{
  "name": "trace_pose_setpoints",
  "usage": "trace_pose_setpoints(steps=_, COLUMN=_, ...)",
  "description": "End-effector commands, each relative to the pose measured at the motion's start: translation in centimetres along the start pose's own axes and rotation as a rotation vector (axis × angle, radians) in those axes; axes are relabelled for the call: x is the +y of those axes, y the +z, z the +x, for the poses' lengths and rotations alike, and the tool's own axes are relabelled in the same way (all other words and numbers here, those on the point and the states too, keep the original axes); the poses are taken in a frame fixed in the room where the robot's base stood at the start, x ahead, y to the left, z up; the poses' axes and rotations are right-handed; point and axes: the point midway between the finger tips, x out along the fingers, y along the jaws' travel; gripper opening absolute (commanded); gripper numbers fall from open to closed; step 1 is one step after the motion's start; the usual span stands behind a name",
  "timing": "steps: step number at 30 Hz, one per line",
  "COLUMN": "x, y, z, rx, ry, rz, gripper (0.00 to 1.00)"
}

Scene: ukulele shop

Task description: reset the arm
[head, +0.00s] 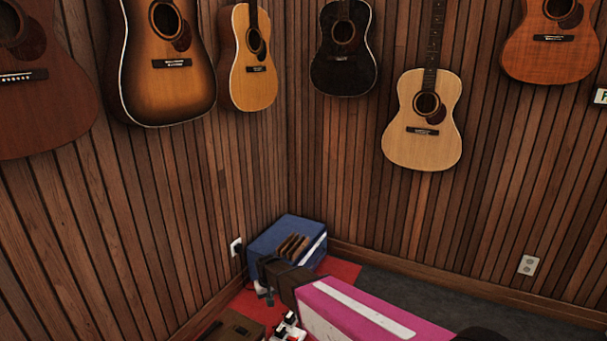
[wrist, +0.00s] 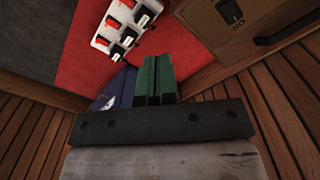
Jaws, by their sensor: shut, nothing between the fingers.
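My gripper (wrist: 154,66) shows in the wrist view as two green fingers side by side, in front of a dark bar with several screws. The fingers are shut against each other with nothing between them. They point over a red floor covering (wrist: 98,38). In the head view I cannot clearly make out the fingertips.
A blue box (head: 272,238) stands in the corner on the red covering. A white switch strip (wrist: 127,22) and a brown box (wrist: 221,32) with a switch lie near my gripper. Several guitars hang on the slatted walls; one is pale (head: 422,149). Dark floor is clear at right.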

Motion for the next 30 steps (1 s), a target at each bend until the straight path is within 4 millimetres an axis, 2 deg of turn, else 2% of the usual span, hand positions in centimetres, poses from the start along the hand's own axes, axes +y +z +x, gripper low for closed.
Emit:
trace_pose_setpoints(steps=1, x=2.5, y=1.6, z=-1.5, rx=0.001, ry=0.000, rz=0.030, gripper=0.00)
trace_pose_setpoints(steps=6, x=9.2, y=5.3, z=-5.2, rx=0.002, ry=0.000, rz=0.116, gripper=0.00)
trace_pose_setpoints(steps=11, x=14.8, y=9.4, z=-8.4, rx=0.004, ry=0.001, rz=0.198, gripper=0.00)
trace_pose_setpoints(steps=15, x=19.1, y=13.5, z=-11.0, rx=0.003, ry=0.001, rz=0.268, gripper=0.00)
trace_pose_setpoints(steps=21, x=23.8, y=19.3, z=-14.3, rx=0.004, ry=0.001, rz=0.363, gripper=0.00)
trace_pose_setpoints(steps=24, x=25.3, y=21.4, z=-15.4, rx=0.005, ry=0.002, rz=0.395, gripper=0.00)
trace_pose_setpoints(steps=30, x=26.6, y=23.2, z=-16.3, rx=0.005, ry=0.002, rz=0.425, gripper=0.00)
